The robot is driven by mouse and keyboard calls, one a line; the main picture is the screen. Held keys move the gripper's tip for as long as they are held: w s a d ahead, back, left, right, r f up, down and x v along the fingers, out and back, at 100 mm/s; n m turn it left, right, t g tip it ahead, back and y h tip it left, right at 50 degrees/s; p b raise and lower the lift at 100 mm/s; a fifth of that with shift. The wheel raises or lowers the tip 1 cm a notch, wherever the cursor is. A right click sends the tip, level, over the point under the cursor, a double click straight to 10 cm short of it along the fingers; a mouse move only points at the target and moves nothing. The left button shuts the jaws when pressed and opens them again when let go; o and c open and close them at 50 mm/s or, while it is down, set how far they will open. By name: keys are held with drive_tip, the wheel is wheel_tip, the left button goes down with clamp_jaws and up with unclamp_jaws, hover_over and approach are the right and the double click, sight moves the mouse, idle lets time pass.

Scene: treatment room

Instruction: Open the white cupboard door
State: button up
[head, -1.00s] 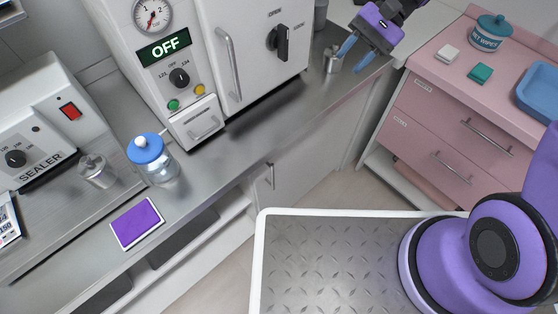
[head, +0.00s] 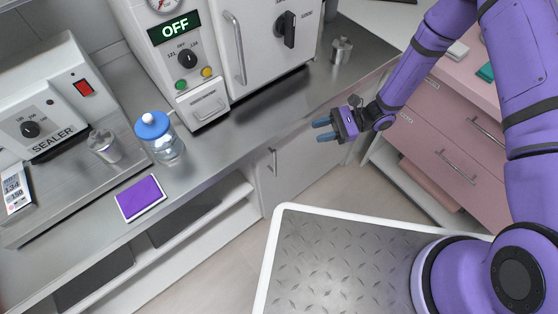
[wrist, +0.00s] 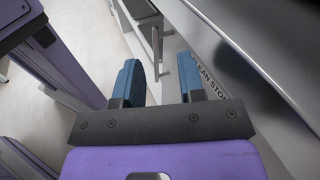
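The white cupboard door (head: 300,165) is under the steel counter, with a vertical metal bar handle (head: 272,163) near its left edge. The door looks shut. My gripper (head: 320,130) is in front of the counter edge, to the right of the handle and apart from it. Its two blue fingers are spread and empty. In the wrist view, the handle (wrist: 158,52) shows beyond the gap between the open fingers (wrist: 163,88). Part of the lettering "CLEAN STO" on the door (wrist: 190,45) shows beside the right finger, which hides some of the door.
The steel counter (head: 235,150) carries an autoclave (head: 262,50), a blue-lidded jar (head: 160,140), a purple pad (head: 140,197) and a metal cup (head: 341,50). Open shelves (head: 165,240) lie left of the door. A pink drawer cabinet (head: 450,150) stands right. Floor (head: 235,265) is clear before the door.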

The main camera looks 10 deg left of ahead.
drive_tip(key=s+a+f+m+t+y, duration=0.2)
drive_tip(key=s+f+m, duration=0.2)
drive_tip(key=f, duration=0.6)
hover_over(275, 173)
drive_tip(key=shift+w+r, duration=0.15)
drive_tip(key=shift+w, duration=0.15)
clamp_jaws()
